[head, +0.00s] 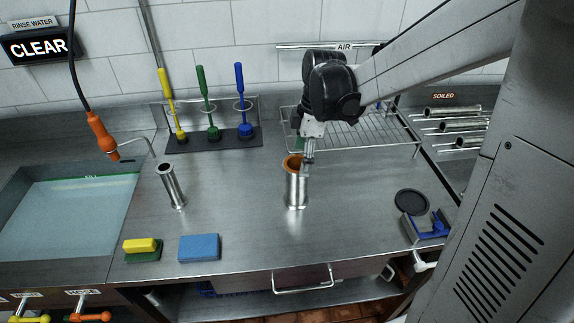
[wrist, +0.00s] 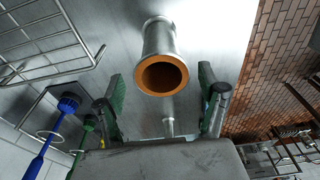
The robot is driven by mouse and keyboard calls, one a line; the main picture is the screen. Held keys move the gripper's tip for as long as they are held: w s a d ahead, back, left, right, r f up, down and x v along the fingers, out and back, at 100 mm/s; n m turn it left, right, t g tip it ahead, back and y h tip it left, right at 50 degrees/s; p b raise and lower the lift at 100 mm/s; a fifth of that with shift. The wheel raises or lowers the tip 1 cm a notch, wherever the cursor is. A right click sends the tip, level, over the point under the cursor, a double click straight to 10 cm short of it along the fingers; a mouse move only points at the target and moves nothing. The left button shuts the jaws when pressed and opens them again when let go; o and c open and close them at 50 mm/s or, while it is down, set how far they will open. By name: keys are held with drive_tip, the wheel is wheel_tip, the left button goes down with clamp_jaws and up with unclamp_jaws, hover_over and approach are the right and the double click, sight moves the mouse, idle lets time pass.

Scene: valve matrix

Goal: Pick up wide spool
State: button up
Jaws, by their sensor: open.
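The wide spool (head: 297,190) is a shiny metal tube with flanged ends and an orange-brown inside. It stands upright on the steel counter, near its middle. My gripper (head: 308,152) is above it, at its upper right side in the head view, pointing down. In the wrist view, the spool (wrist: 160,42) has its orange mouth facing the camera, between the two spread green-padded fingers (wrist: 160,82). Gaps show on both sides, so the gripper is open and empty. A narrower metal spool (head: 171,187) stands to the left, by the sink.
Yellow-green (head: 142,249) and blue (head: 199,247) sponges lie at the front left. A wire rack (head: 350,132) and a brush holder (head: 213,138) with brushes stand behind. A black disc (head: 411,202) and a blue-grey tool (head: 426,226) lie right. The counter around the spool is clear.

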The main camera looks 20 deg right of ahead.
sight(297, 183)
drive_tip(key=shift+w+a+f+p, duration=0.1)
drive_tip(key=shift+a+f, duration=0.2)
drive_tip(key=shift+f, duration=0.75)
drive_tip(key=shift+a+f+p, duration=0.15)
drive_tip(key=shift+a+f, duration=0.1)
drive_tip(key=shift+f, duration=0.8)
drive_tip(key=shift+w+a+f+p, duration=0.1)
drive_tip(key=shift+a+f, duration=0.2)
drive_tip(key=shift+f, duration=0.75)
drive_tip(key=shift+s, duration=0.1)
drive_tip(key=shift+c, duration=0.3)
drive_tip(key=c, duration=1.6)
drive_tip(key=shift+r, duration=0.15)
